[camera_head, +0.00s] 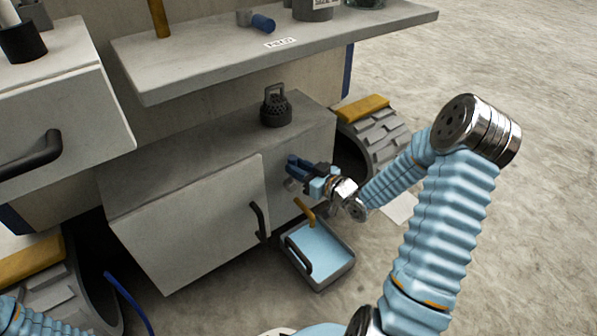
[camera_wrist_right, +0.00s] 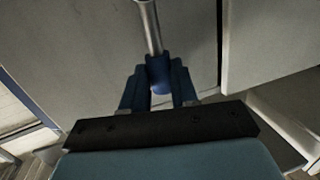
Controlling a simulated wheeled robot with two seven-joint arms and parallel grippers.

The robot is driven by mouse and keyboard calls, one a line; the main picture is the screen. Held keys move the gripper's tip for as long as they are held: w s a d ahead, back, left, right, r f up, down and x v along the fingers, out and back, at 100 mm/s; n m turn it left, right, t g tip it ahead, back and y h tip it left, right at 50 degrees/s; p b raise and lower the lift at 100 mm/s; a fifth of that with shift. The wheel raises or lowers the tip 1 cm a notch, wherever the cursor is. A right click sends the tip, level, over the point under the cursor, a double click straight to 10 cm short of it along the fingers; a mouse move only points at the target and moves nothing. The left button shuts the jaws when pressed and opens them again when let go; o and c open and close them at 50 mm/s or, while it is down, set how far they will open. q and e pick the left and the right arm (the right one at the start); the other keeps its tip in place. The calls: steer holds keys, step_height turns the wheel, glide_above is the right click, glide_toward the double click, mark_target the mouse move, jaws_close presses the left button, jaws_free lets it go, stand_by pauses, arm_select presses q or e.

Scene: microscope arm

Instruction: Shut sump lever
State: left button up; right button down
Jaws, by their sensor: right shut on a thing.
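The sump lever, a silver rod with a blue grip (camera_wrist_right: 159,74), shows in the right wrist view. My right gripper (camera_wrist_right: 158,88) is shut on the blue grip, with one finger on each side of it. In the head view my right gripper (camera_head: 302,168) is at the right part of the cabinet front, above a yellow spout (camera_head: 304,211). There the lever is largely hidden by the fingers and I cannot tell its exact angle. My left gripper is out of view; only part of my left arm shows at the bottom left.
A grey tray (camera_head: 345,268) with light blue liquid stands on the floor below the spout. A cabinet door (camera_head: 190,225) with a dark handle (camera_head: 258,222) is to the left. A shelf (camera_head: 270,55) overhangs above. Open floor lies to the right.

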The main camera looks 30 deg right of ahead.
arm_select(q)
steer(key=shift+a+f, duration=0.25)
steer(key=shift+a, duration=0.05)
arm_select(e)
steer(key=shift+a+n, duration=0.3)
steer(key=c, duration=0.9)
jaws_free()
steer(key=shift+o, duration=0.2)
steer(key=shift+s, duration=0.1)
arm_select(q)
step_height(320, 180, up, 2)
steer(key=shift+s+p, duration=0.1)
steer(key=shift+p, duration=0.75)
arm_select(e)
steer(key=v, duration=1.3)
steer(key=shift+s+r, duration=0.15)
steer(key=shift+s, duration=0.15)
